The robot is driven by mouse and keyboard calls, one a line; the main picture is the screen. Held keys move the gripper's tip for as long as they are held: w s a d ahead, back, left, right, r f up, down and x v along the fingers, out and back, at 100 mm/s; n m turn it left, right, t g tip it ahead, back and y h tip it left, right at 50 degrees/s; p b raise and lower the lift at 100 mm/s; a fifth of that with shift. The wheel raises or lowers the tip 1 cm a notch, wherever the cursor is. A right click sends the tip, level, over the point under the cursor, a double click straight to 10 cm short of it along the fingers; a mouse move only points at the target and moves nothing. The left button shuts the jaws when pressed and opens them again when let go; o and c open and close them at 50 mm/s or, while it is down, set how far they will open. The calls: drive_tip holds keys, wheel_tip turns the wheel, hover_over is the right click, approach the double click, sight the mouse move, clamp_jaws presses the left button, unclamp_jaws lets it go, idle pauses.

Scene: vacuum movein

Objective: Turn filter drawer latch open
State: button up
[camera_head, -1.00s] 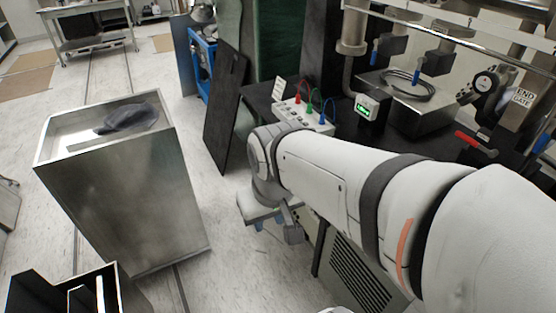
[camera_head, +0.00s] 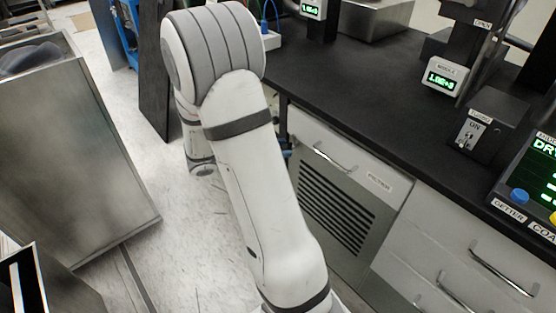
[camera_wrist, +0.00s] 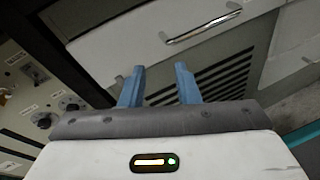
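The filter drawer (camera_head: 368,165) is a pale front with a metal bar handle (camera_head: 333,158) and a "FILTER" label, above a slatted vent. A pale drawer front (camera_wrist: 120,38) with a bar handle (camera_wrist: 203,28), likely the same one, shows above dark slats in the wrist view. My gripper (camera_wrist: 158,82) is open, its two blue fingers apart with nothing between them. The fingers point toward the slats below the drawer front; contact cannot be told. In the head view my arm hides most of the gripper. I cannot make out a separate latch.
A black worktop (camera_head: 350,95) runs above the drawers, with a small green-lit module (camera_head: 445,77) on it. More drawers with handles (camera_head: 503,268) are at right. A steel bin (camera_head: 65,150) stands left on open floor. A panel with knobs (camera_wrist: 42,121) is left in the wrist view.

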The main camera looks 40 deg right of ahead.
sight(293, 144)
drive_tip(key=w+d+f+n+t+h+b, duration=0.2)
drive_tip(key=w+f+n+t+h+b, duration=0.25)
drive_tip(key=f, duration=0.55)
drive_tip(key=shift+n+g+y, duration=0.35)
drive_tip(key=shift+n+y, duration=0.1)
drive_tip(key=shift+y, duration=0.3)
drive_tip(key=w+d, duration=0.1)
drive_tip(key=d, duration=0.1)
drive_tip(key=w+d+b, duration=0.1)
drive_tip(key=d, duration=0.2)
drive_tip(key=d+b, duration=0.1)
drive_tip(key=d, duration=0.1)
drive_tip(key=shift+w+d+f, duration=0.1)
drive_tip(key=shift+w+d, duration=0.05)
drive_tip(key=shift+w, duration=0.25)
drive_tip(key=shift+c, duration=0.4)
clamp_jaws()
